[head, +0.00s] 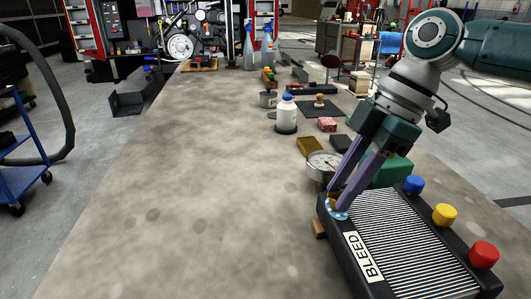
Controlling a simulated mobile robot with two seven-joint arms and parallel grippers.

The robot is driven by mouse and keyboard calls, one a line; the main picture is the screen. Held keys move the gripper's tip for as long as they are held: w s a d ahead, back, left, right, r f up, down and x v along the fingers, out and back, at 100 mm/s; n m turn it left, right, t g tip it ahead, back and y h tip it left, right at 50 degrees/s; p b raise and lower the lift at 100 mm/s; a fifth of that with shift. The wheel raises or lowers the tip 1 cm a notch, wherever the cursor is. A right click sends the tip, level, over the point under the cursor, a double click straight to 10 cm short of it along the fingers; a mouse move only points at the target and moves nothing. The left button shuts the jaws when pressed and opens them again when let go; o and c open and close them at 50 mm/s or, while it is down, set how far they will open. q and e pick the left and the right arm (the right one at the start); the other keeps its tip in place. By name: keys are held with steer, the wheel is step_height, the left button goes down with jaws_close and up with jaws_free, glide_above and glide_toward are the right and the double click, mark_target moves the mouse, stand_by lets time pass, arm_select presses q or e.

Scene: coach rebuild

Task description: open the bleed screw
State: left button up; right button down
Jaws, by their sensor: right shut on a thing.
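The black finned unit with a "BLEED" label (364,257) lies at the right front of the bench. A round pressure gauge (322,162) stands just behind the fingers. My left gripper is not in view.
Blue, yellow and red caps (445,214) line the unit's right side. A white bottle with a blue cap (287,113), a red patterned block (327,124) and a brown block (310,146) stand farther back. The bench's left and middle (170,200) are clear.

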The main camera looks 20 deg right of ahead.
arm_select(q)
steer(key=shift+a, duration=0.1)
arm_select(e)
steer(key=c, duration=0.6)
jaws_free()
steer(key=v, duration=1)
